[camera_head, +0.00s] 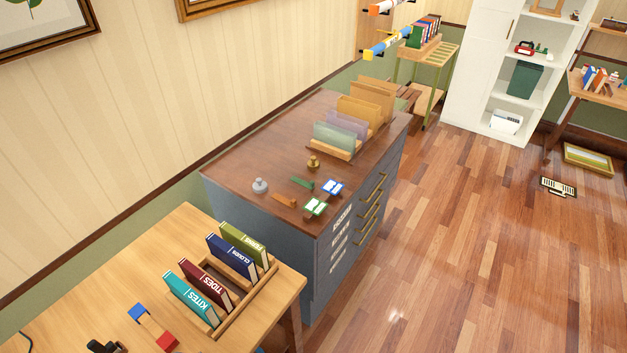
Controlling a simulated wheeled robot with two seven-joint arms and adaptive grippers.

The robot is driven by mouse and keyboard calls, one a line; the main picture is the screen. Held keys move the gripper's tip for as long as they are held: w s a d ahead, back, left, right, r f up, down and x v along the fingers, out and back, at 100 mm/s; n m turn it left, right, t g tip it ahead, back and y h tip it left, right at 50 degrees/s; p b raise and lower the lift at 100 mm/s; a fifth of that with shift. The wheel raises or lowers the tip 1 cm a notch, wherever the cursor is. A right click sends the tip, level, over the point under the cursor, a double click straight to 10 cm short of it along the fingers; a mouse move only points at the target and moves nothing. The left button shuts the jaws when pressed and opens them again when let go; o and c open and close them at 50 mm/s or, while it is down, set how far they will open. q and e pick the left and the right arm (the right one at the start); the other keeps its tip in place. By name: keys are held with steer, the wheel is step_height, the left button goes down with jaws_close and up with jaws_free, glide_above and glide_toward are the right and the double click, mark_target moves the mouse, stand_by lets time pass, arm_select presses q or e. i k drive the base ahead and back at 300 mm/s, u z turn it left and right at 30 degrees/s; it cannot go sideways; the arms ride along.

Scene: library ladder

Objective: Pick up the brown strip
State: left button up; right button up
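A small brown strip (284,201) lies flat on the dark wooden top of a grey cabinet (240,165), near its front edge. A green strip (302,183) lies a little behind it to the right. A grey knobbed piece (260,186) stands to its left and a brass knobbed piece (313,161) stands farther back. A green-and-white card (316,207) and a blue-and-white card (333,187) lie to its right. Neither of my grippers is recognisable in this view.
A wooden table (75,285) in front holds a rack of upright books (205,290) and a blue-and-red-ended piece (152,326). A dark object (105,346) there is cut off. Upright folders (345,122) fill the cabinet's far end. Floor (450,240) to the right is mostly clear.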

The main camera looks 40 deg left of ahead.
mark_target(293, 202)
steer(key=i, duration=0.95)
steer(key=u, duration=2.1)
